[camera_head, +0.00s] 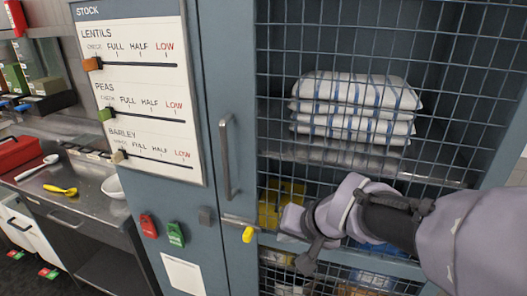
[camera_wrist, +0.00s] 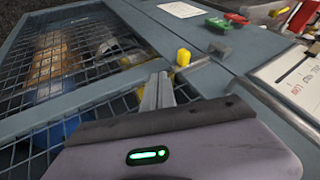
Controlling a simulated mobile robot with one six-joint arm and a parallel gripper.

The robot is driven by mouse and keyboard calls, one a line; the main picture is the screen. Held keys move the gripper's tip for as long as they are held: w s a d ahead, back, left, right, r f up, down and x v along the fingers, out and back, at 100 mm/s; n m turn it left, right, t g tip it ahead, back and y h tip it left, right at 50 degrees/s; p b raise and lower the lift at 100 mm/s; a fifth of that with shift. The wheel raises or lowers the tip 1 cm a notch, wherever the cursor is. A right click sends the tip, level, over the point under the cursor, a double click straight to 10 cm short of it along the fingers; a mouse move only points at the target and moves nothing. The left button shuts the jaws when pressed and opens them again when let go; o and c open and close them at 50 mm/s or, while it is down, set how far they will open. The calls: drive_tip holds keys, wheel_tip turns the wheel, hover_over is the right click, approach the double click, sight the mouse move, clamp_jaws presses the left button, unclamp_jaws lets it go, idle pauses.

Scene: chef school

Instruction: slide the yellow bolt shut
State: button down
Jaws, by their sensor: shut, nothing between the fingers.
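The yellow bolt knob (camera_head: 248,235) hangs at the left edge of the mesh cage front, below a short metal bar (camera_head: 238,220). In the wrist view the yellow knob (camera_wrist: 183,57) stands just beyond and to the right of my fingertips. My gripper (camera_wrist: 160,79) is shut and empty, its grey fingers pointing toward the knob with a small apparent gap. In the head view my gripper (camera_head: 291,220) is to the right of the knob, in front of the mesh. A grey block (camera_head: 207,216) sits left of the bar; it also shows in the wrist view (camera_wrist: 220,52).
A vertical door handle (camera_head: 228,155) rises above the bolt. Red (camera_head: 148,226) and green (camera_head: 175,233) tags hang to the left. A stock board (camera_head: 140,90) with sliders is on the upper left. Striped sacks (camera_head: 355,105) lie behind the mesh.

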drive_tip(key=shift+w+a+f+b, duration=0.35)
drive_tip(key=shift+w+a+f, duration=0.95)
drive_tip(key=shift+a+f, duration=0.2)
drive_tip(key=shift+w+a+f+b, duration=0.3)
drive_tip(key=shift+w+a+f, duration=1.05)
drive_tip(key=shift+a, duration=0.15)
drive_tip(key=shift+a, duration=0.1)
drive_tip(key=w+a+p, duration=0.2)
drive_tip(key=a+p, duration=0.1)
drive_tip(key=a, duration=0.3)
drive_tip(key=shift+w+a, duration=0.15)
drive_tip(key=shift+a, duration=0.05)
